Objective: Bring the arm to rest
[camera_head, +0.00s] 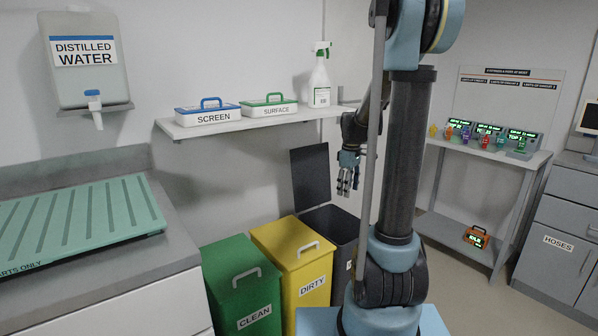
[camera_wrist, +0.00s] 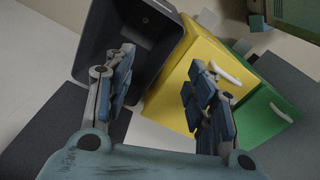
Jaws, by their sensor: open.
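My gripper (camera_head: 348,172) hangs in front of the wall, above the open dark bin (camera_head: 344,222), pointing down. In the wrist view my gripper (camera_wrist: 160,95) has its two fingers spread wide apart with nothing between them. The dark bin (camera_wrist: 98,40) shows beyond the left finger, and the part of its inside in view looks empty apart from a small pale speck. The yellow bin (camera_wrist: 185,62) lies beyond the right finger. My arm stands upright at the right of centre in the head view, folded over at the top.
A yellow DIRTY bin (camera_head: 315,275) and a green CLEAN bin (camera_head: 245,300) stand left of the dark bin, lids shut. A shelf (camera_head: 180,130) holds SCREEN and SURFACE boxes and a spray bottle (camera_head: 319,80). A counter with a green drainer (camera_head: 75,225) is left; a device table (camera_head: 470,145) is right.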

